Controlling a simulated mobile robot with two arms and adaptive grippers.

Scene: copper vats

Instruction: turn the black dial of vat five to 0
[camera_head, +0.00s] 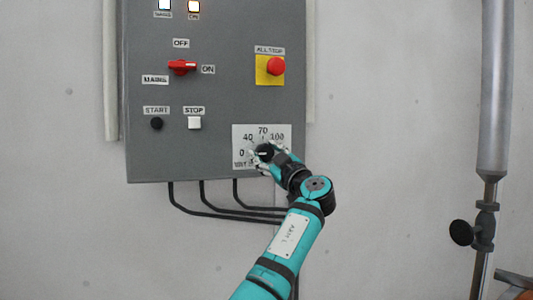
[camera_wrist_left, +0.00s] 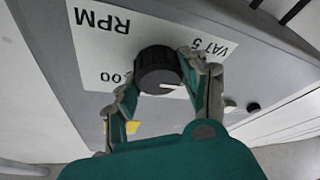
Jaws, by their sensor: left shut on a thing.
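The black dial (camera_head: 265,152) of vat five sits on a white scale plate (camera_head: 283,131) at the lower right of the grey panel. The plate reads 0, 40, 70 and 100. In the wrist view, the dial (camera_wrist_left: 158,68) stands beside the letters "VAT 5" and "RPM". My left gripper (camera_head: 266,155) is shut on the dial, with its fingers on either side of it. A white mark shows on the dial in the wrist view; I cannot tell exactly which number it points to. The fingers hide part of the scale. My right gripper is not in view.
Higher on the panel (camera_head: 220,90) are a red mains switch (camera_head: 182,67), a red all-stop button (camera_head: 276,66), a black start button (camera_head: 157,124) and a white stop button (camera_head: 194,123). Black cables (camera_head: 205,208) hang below. A pipe (camera_head: 495,90) with a valve stands right.

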